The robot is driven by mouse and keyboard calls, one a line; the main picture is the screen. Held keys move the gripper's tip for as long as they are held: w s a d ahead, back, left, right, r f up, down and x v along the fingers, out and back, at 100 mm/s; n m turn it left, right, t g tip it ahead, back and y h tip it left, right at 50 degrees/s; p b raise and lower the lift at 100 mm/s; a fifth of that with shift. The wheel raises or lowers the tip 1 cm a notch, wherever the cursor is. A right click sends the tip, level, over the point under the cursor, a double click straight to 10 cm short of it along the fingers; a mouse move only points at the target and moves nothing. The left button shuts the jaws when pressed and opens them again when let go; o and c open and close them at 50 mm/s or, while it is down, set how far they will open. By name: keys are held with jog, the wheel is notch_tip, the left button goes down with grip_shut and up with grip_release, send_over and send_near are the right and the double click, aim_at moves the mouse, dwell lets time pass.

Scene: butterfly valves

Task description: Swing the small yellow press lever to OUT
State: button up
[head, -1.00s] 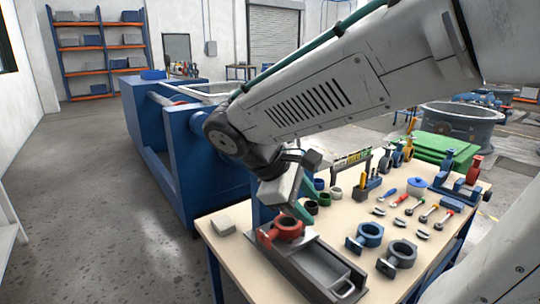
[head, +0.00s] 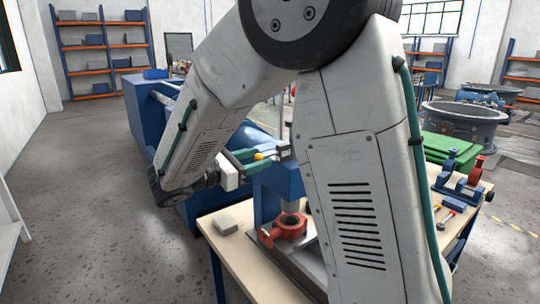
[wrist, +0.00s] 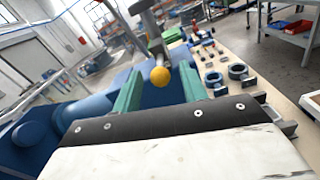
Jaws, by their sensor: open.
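The small press lever shows a round yellow knob (head: 258,156) beside the top of the blue press (head: 277,186). My gripper (head: 267,160) has green fingers, open, reaching in from the left at the height of the knob. In the wrist view the yellow knob (wrist: 159,77) appears between the two green fingers of my gripper (wrist: 160,72), with space on both sides. I cannot tell whether either finger touches it. A grey bar of the press (wrist: 148,25) rises behind the knob. The lever's OUT marking is not readable.
My arm hides much of the bench.

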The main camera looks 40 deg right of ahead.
jog(key=d, duration=0.5)
jog(key=shift+d, duration=0.1)
grip_shut()
